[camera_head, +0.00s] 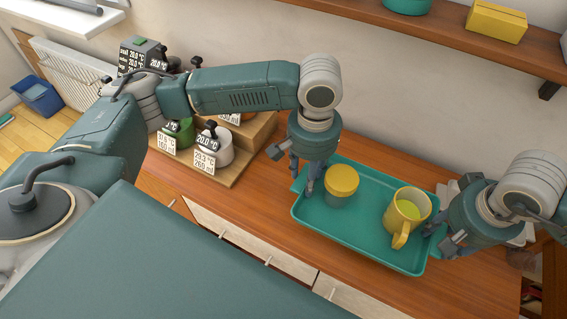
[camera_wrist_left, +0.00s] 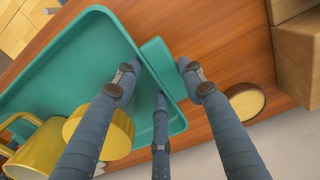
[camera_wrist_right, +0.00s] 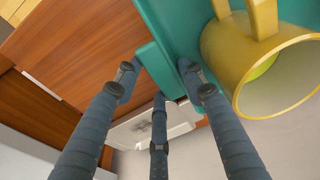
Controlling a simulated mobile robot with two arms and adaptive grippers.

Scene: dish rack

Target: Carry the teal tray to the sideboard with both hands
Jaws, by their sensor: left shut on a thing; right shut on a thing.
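The teal tray (camera_head: 350,229) is over the wooden sideboard top (camera_head: 270,190); I cannot tell whether it touches the wood. It carries a jar with a yellow lid (camera_head: 342,178) and a yellow mug (camera_head: 402,216) with something green inside, both upright. My left gripper (camera_head: 308,183) is shut on the tray's left handle, which shows between the fingers in the left wrist view (camera_wrist_left: 157,64). My right gripper (camera_head: 436,238) is shut on the right handle, seen in the right wrist view (camera_wrist_right: 154,66). In the head view the fingers partly hide both handles.
A wooden stand (camera_head: 236,165) with several weights or jars and label cards is left of the tray. A wall shelf (camera_head: 430,30) runs above. A pale object (camera_wrist_right: 150,125) lies beyond the right handle. Bare wood lies in front of the tray.

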